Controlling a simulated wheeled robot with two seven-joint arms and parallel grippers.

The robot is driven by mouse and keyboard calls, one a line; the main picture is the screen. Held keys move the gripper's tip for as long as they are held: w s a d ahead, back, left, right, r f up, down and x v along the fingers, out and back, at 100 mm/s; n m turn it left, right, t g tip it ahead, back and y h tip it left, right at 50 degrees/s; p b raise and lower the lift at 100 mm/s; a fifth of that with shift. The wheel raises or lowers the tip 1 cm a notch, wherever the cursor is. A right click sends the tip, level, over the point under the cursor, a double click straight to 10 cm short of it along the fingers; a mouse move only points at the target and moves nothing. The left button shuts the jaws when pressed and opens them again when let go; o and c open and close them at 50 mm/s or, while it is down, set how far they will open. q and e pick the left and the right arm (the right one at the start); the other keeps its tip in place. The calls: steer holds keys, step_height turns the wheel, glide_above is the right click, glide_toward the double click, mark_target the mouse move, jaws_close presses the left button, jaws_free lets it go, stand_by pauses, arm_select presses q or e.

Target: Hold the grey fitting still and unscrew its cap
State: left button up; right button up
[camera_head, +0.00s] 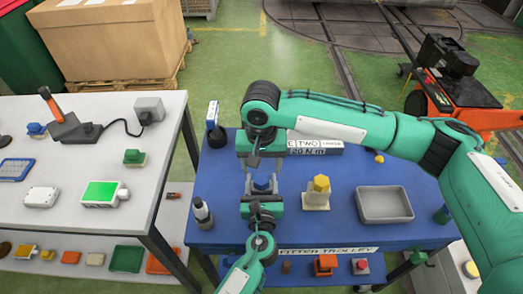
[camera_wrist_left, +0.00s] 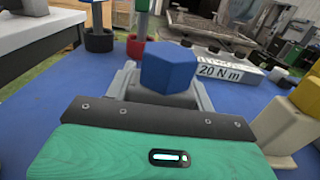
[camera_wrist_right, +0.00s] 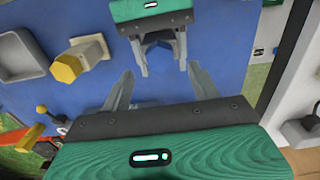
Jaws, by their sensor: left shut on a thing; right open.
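The grey fitting with its blue six-sided cap (camera_wrist_left: 168,72) stands on the blue trolley top, and the cap shows small in the head view (camera_head: 262,184). My left gripper (camera_head: 263,190) is shut on the grey fitting below the cap, coming from the near side. The fitting's lower part is hidden behind the left gripper in the left wrist view. My right gripper (camera_wrist_right: 160,88) is open and empty, on the far side of the fitting and apart from it. The left gripper's fingers (camera_wrist_right: 161,55) face it in the right wrist view.
A second fitting with a yellow cap (camera_head: 320,184) stands close to the right. A grey tray (camera_head: 385,204) lies beyond it. A 20 N m labelled block (camera_head: 315,149) lies at the back. Dark-based bottles stand at the trolley's left edge. A white bench (camera_head: 75,190) stands left.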

mark_target(261, 179)
steer(key=shift+f, duration=2.4)
steer(key=c, duration=1.1)
steer(key=n, duration=0.5)
steer(key=shift+n, duration=0.4)
steer(key=n, duration=0.6)
